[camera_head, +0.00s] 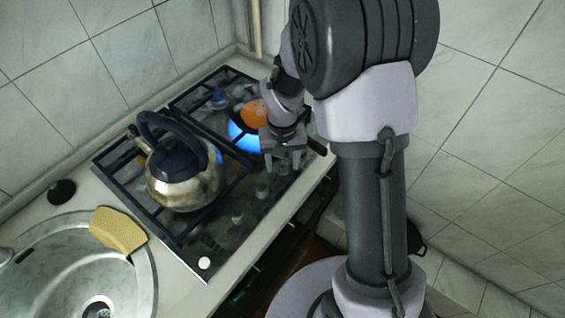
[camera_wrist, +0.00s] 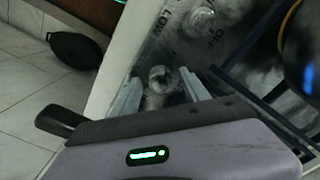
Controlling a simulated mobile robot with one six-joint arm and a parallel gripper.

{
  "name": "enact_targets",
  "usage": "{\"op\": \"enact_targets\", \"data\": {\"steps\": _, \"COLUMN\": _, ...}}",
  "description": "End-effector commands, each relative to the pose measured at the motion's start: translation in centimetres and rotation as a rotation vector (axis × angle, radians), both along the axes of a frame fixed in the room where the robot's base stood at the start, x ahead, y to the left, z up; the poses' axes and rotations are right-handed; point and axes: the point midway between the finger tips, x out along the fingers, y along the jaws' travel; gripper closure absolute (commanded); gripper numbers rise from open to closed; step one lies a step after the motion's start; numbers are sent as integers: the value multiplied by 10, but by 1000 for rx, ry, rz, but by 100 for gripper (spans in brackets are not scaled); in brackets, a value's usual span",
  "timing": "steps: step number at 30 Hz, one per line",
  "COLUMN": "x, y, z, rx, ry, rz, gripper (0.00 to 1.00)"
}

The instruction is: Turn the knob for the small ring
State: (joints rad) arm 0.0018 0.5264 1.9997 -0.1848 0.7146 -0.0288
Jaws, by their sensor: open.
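The hob (camera_head: 190,248) carries a row of clear or metallic knobs along its front-right edge. My gripper (camera_head: 284,168) is open and points down over this row. In the wrist view, one pale knob (camera_wrist: 160,80) shows between the open fingers (camera_wrist: 160,92); I cannot tell whether they touch it. A second knob (camera_wrist: 199,20) lies beyond, beside printed marks such as "LOW" and "OFF". In the head view, another knob (camera_head: 262,190) stands left of my gripper. Which knob serves the small ring is not clear.
A steel kettle (camera_head: 185,185) stands on the hob's left grate. A bright blue and orange object (camera_head: 253,113) sits behind my gripper, partly hidden. A sink (camera_head: 75,255) with a yellow sponge (camera_head: 118,230) is at the left. Tiled walls bound the back and right.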

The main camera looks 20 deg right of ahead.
Motion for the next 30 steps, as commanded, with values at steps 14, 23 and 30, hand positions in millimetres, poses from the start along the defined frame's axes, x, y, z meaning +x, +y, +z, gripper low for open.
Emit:
{"op": "enact_targets", "data": {"steps": 14, "x": 0, "y": 0, "z": 1, "rx": 0, "ry": 0, "rz": -3, "gripper": 100}}
{"op": "enact_targets", "data": {"steps": 23, "x": 0, "y": 0, "z": 0, "rx": 0, "ry": -1, "rz": -104, "gripper": 100}}
{"op": "enact_targets", "data": {"steps": 30, "x": 0, "y": 0, "z": -1, "rx": 0, "ry": 0, "rz": -304, "gripper": 100}}
